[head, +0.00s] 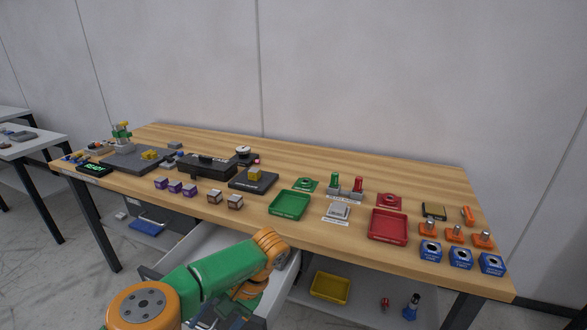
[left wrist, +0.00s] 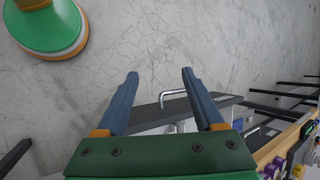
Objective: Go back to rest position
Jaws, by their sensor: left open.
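My left arm (head: 200,275), green and orange, reaches in from the bottom of the head view, in front of the table. My left gripper (left wrist: 160,76) shows in the left wrist view with its two blue fingers spread apart and nothing between them. Past the fingertips is bare concrete floor. A dark drawer front (left wrist: 225,103) with a metal handle (left wrist: 174,94) lies beyond the fingers; the gripper appears apart from it. In the head view the gripper is mostly hidden behind the forearm. My right gripper is in neither view.
A drawer (head: 205,238) under the wooden table (head: 375,170) stands open close to my left arm. The tabletop holds a green tray (head: 290,205), a red tray (head: 388,225), purple blocks and blue holders. A yellow bin (head: 330,287) sits on the lower shelf.

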